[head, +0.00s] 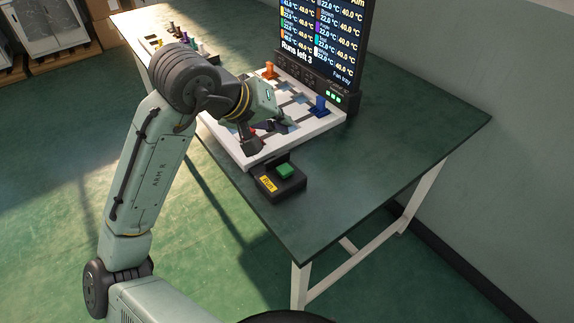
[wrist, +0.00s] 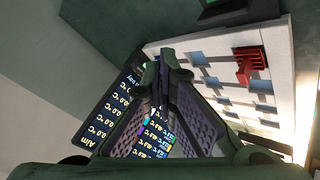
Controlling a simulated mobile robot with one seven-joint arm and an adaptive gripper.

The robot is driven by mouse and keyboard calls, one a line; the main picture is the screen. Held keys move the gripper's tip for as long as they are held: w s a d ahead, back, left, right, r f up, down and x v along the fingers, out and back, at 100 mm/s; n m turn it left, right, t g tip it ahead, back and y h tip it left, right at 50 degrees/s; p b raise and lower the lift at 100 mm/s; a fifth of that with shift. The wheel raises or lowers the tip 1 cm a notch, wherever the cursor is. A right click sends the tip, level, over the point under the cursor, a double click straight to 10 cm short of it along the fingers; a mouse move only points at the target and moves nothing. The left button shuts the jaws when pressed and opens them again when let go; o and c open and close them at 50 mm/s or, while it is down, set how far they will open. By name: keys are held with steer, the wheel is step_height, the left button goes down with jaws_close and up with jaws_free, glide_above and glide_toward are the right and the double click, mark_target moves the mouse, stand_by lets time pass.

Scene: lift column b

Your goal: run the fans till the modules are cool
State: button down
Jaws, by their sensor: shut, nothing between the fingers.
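The fan tray, a white slotted board (head: 250,158), lies on the table; it also shows in the wrist view (wrist: 275,45). An orange module (head: 269,70) stands at its far side and a blue module (head: 320,105) at its right. A red module (wrist: 258,68) stands in the board in the wrist view. A black box with a green button (head: 285,171) and a yellow label sits in front of the board. My gripper (head: 262,138) is above the board's near part, shut and empty; its fingers fill the middle of the wrist view (wrist: 166,62).
A dark display (head: 335,40) behind the board lists temperatures and reads "Runs left 3"; part of it shows in the wrist view (wrist: 105,110). A rack of several small coloured pieces (head: 175,40) stands at the table's far left. The table's right side (head: 410,130) is clear.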

steer(key=shift+f, duration=0.15)
steer(key=b, duration=0.7)
glide_above(281, 167)
step_height(281, 167, down, 8)
steer(key=shift+r, duration=0.15)
steer(key=shift+f, duration=0.4)
steer(key=shift+b, duration=0.3)
stand_by(0.5)
steer(key=shift+f, duration=0.4)
steer(key=shift+f+b, duration=0.4)
steer(key=shift+f, duration=0.05)
stand_by(0.5)
steer(key=shift+r, duration=0.1)
steer(key=shift+r+p, duration=0.8)
steer(key=shift+p, duration=0.15)
